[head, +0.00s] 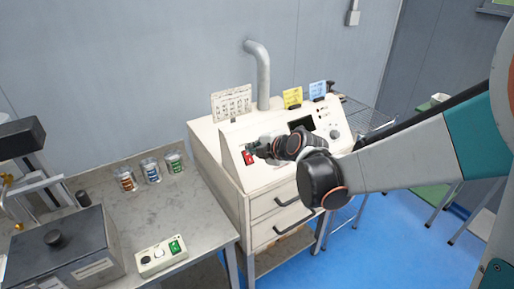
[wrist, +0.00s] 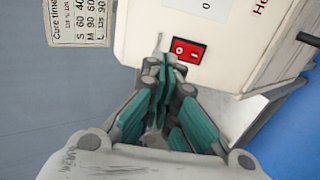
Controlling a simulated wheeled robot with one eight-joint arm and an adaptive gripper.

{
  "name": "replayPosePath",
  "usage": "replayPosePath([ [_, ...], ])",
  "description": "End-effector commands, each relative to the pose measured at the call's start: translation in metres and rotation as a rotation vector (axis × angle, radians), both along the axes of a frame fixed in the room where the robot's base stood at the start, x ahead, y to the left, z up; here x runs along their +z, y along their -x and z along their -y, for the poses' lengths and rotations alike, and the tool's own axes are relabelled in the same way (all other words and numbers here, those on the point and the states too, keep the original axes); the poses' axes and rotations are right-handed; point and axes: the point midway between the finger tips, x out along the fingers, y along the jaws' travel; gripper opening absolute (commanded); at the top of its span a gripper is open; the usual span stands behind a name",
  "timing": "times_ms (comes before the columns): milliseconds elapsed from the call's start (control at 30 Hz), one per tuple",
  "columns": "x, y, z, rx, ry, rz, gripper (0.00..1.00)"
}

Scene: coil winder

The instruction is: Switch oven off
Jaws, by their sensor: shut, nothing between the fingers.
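The oven (head: 233,163) is a white cabinet with a sloped control panel and two drawers with dark handles. Its red rocker switch (head: 249,157) sits at the panel's left end. In the wrist view the red switch (wrist: 188,51) has a black frame and shows white marks. My gripper (head: 258,149) is shut and empty, just in front of the panel beside the switch. In the wrist view my gripper's fingertips (wrist: 163,62) are just left of the switch. I cannot tell whether they touch it. The display and knob are to the right on the panel.
A bent grey pipe (head: 260,75) rises behind the oven. A cure-time card (wrist: 82,22) stands on top. On the left bench are several small jars (head: 151,170), a grey box (head: 60,250) and a control box with a green switch (head: 162,256). Blue floor is at the right.

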Motion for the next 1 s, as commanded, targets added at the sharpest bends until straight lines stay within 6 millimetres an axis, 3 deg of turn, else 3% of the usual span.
replayPosePath([
  [433, 0.052, 0.044, 0.03, -0.001, 0.001, -0.001, 0.0],
  [1000, 0.06, 0.051, 0.035, -0.003, -0.002, -0.002, 0.0],
])
